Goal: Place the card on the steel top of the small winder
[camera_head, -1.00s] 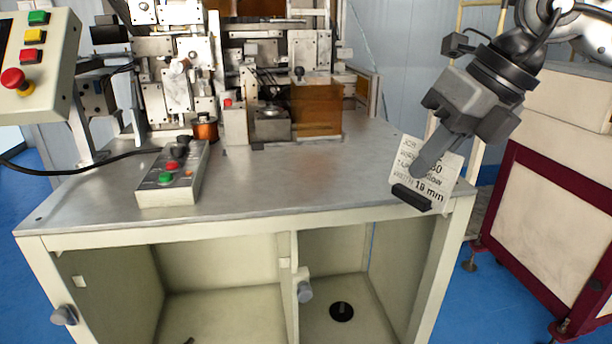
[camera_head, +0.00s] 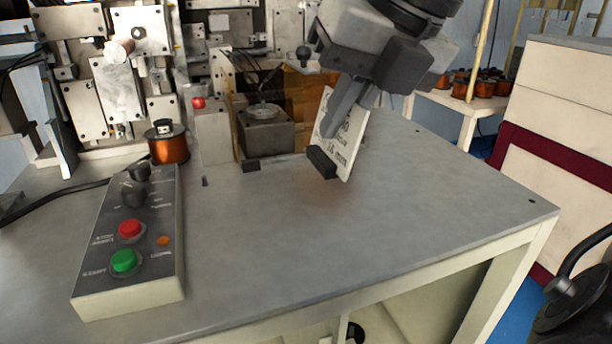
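The small winder's steel top (camera_head: 400,215) is a grey metal surface with a wide bare area in the middle and right. The white card (camera_head: 350,141), printed with dark text, stands tilted above that top. My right gripper (camera_head: 328,150) comes down from the upper right and is shut on the card, one finger in front of it. The finger behind the card is hidden. I cannot tell whether the card's lower corner touches the steel. My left gripper is not in view.
A control box (camera_head: 135,240) with red and green buttons stands at the left of the top. A copper coil (camera_head: 168,145) and winder machinery (camera_head: 265,130) stand at the back. A table with several coils (camera_head: 475,85) is behind at the right.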

